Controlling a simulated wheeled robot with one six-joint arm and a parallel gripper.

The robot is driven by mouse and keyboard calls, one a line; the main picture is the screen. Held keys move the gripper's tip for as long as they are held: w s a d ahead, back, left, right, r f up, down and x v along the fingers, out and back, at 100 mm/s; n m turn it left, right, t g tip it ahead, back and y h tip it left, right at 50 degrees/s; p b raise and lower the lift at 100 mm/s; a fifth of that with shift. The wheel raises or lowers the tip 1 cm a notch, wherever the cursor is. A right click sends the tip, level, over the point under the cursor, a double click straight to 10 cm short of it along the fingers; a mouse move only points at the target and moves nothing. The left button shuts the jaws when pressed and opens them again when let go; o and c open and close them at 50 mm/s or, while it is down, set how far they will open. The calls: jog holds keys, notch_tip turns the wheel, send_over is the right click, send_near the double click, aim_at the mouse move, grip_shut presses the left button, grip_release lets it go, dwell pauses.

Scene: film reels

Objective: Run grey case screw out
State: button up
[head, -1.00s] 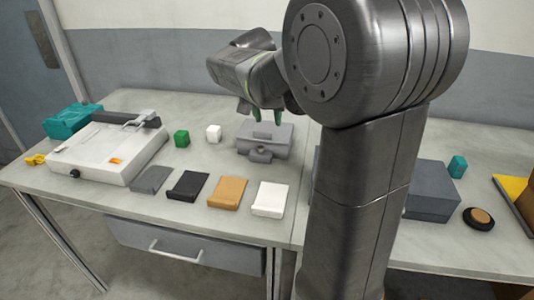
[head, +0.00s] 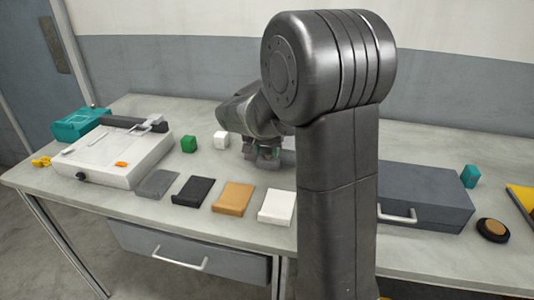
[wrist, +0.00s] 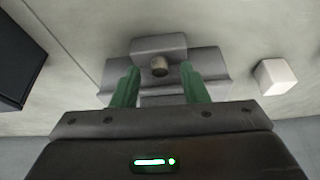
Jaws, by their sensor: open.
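A short brownish screw (wrist: 159,66) sticks out of that block. My gripper (wrist: 160,78) is open, its green fingers on either side of the screw's line and apart from it. The screw head shows in the gap, around or just beyond the fingertips; I cannot tell the exact depth. In the head view my gripper (head: 265,152) is low at the case (head: 288,146), which my arm mostly hides. The screw is hidden there.
A white cube (head: 221,139) and green cube (head: 188,144) stand left of the case. Grey, black, tan and white (head: 276,207) pads lie in front. A dark grey box (head: 425,195) stands right. A white machine (head: 115,155) is at the far left.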

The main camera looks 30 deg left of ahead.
jog(key=shift+w+f, duration=0.3)
jog(key=shift+f, duration=0.35)
grip_shut()
jog(key=shift+d+n+y+p, duration=0.1)
jog(key=shift+n+y+p, duration=0.45)
jog(key=shift+n, duration=0.95)
